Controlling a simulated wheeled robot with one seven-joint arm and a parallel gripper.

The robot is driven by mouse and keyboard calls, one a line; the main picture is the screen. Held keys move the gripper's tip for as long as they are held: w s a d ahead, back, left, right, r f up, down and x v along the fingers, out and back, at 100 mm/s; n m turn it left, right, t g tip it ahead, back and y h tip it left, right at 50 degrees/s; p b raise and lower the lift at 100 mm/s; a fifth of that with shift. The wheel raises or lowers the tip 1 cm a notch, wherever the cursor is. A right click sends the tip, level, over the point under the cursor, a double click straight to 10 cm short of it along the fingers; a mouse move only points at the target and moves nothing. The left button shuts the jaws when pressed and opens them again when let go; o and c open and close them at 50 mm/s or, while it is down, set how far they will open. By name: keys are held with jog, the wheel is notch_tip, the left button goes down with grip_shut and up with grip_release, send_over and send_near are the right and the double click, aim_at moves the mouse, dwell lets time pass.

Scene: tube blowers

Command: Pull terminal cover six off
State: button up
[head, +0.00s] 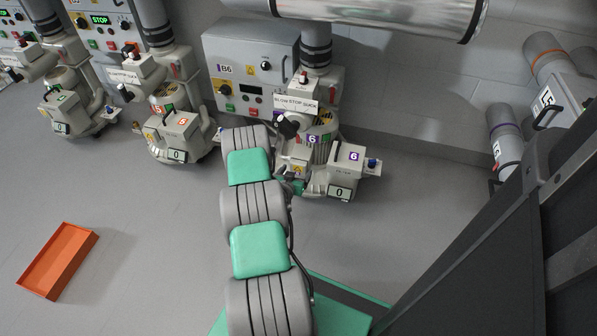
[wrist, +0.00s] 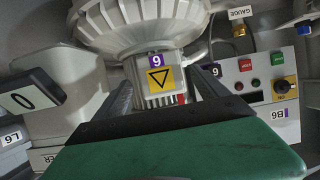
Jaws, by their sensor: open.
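Terminal cover six (wrist: 158,80), a pale box with a purple 6 label and a yellow warning triangle, is on the blower body in the wrist view. The cover also shows in the head view (head: 298,158), just beyond the end of my arm. My gripper (wrist: 163,92) is open, with one dark finger on each side of the cover. Whether the fingers touch its sides cannot be told. A small red part shows at the cover's lower right edge. In the head view my arm hides most of my gripper.
Right of the cover stands a pale box with a 0 plate (head: 340,192). Control box B6 (head: 250,70) is on the wall behind. Blower five (head: 178,135) stands to the left. An orange tray (head: 57,262) lies on the floor at left, with clear floor around it.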

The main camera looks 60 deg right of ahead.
jog(key=shift+b+x, duration=0.45)
jog(key=shift+x, duration=0.55)
jog(key=shift+d, duration=0.15)
jog(key=shift+f+b, duration=0.1)
jog(key=shift+b, duration=0.3)
jog(key=shift+c, duration=0.4)
grip_shut()
dwell(0.6)
jog(key=a, duration=0.6)
jog(key=shift+s+p, duration=0.3)
jog(key=shift+s, duration=0.1)
dwell(0.7)
